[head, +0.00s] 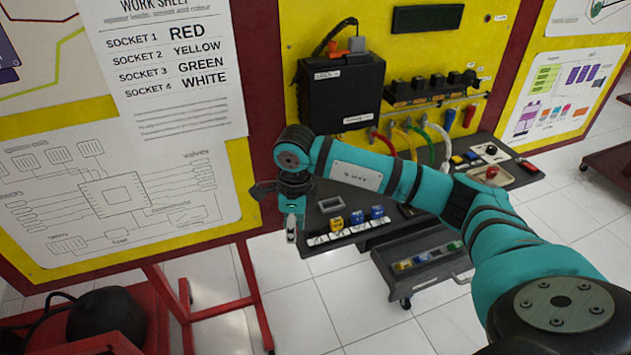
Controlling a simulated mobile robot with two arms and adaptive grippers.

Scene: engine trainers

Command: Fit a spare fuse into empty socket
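A row of fuse sockets sits along the front of the dark shelf (410,222) of the yellow trainer. A yellow fuse (336,224) and two blue fuses (357,218) (377,213) stand there above white labels. The position left of the yellow fuse looks dark and without a coloured fuse. Several small fuses lie in a grey tray (392,285) lower down, among them a yellow-blue group (404,265) and a green one (454,246). My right gripper (291,236) points down left of the socket row; its finger opening is unclear. My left gripper is not in view.
A black box (342,95) and coloured cables (405,138) are on the yellow panel behind my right arm. Red stand legs (252,295) are at lower left. Tiled floor is open below.

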